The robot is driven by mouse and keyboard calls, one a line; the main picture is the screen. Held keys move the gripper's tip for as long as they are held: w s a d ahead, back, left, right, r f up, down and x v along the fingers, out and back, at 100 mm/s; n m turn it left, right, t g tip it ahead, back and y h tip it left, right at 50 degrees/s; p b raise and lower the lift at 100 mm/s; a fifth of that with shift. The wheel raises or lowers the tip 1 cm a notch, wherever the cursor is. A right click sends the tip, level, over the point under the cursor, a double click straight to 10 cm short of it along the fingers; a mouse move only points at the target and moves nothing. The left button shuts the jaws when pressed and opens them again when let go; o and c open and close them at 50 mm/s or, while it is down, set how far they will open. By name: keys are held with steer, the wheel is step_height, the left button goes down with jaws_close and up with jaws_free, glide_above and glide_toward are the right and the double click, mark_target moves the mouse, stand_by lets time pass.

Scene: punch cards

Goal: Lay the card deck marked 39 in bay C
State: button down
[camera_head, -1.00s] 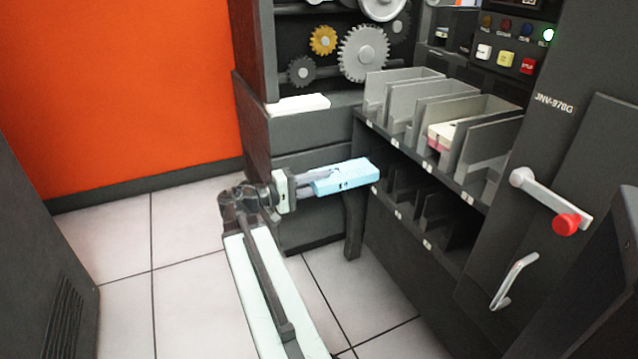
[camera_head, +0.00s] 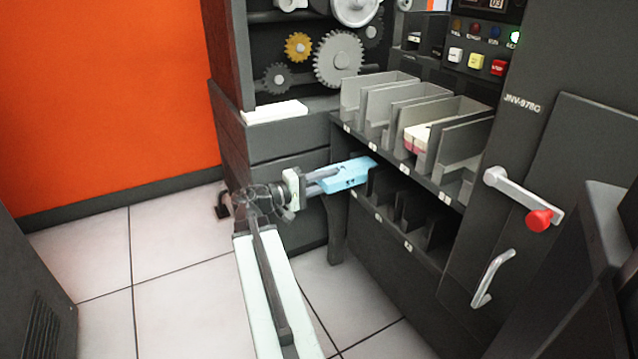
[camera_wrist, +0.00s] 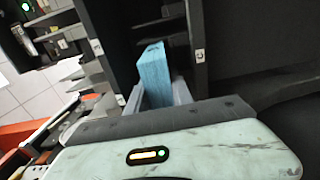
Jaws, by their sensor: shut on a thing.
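A light blue card deck (camera_head: 348,176) is held in my gripper (camera_head: 322,184) in the head view. My gripper is shut on its near end, and the deck's far end reaches to the left opening of the lower shelf row. In the wrist view the blue deck (camera_wrist: 153,75) stands out between the jaws (camera_wrist: 165,95), close to dark shelf walls. I cannot read a number on the deck. The bays (camera_head: 388,100) are grey slots in an upper row and a darker lower row.
A pink and white deck (camera_head: 414,138) sits in an upper slot. A white block (camera_head: 274,111) lies on the ledge at left, below the gears. A lever with a red knob (camera_head: 538,220) and a handle (camera_head: 492,278) stick out at right. The floor at left is clear.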

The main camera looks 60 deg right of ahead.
mark_target(366, 173)
steer(key=shift+x, duration=6.75)
steer(key=shift+f+b, duration=0.85)
steer(key=shift+b, duration=0.05)
steer(key=c, duration=1)
jaws_free()
steer(key=shift+c, duration=0.2)
steer(key=shift+w, duration=0.1)
steer(key=v, duration=0.7)
steer(key=shift+w+a, duration=0.2)
steer(key=shift+a, duration=0.15)
